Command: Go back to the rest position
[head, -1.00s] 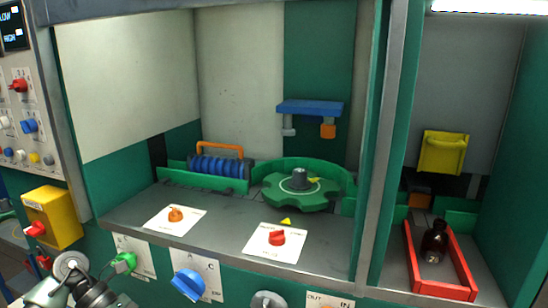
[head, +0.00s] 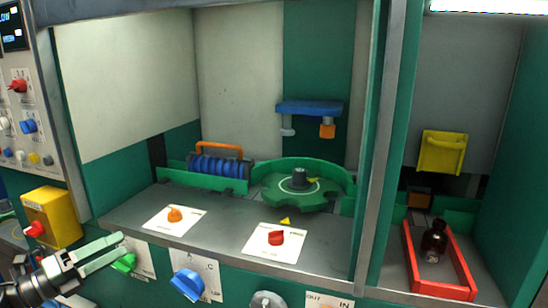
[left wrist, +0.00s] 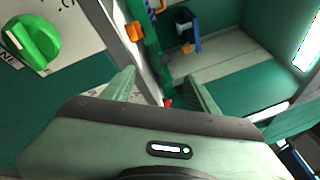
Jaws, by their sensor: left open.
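My left gripper (head: 108,254) is at the lower left of the head view, in front of the machine's front panel. Its two pale green fingers are apart with nothing between them. In the left wrist view the fingers (left wrist: 158,90) also stand apart and empty. The green knob (head: 124,262) is close to the lower finger in the head view; I cannot tell whether they touch. The green knob also shows at the upper left of the left wrist view (left wrist: 34,42). My right gripper is in neither view.
An orange knob (head: 174,215), a red knob (head: 276,238) and a blue knob (head: 188,284) are on the machine. A yellow box (head: 52,217) juts out at left.

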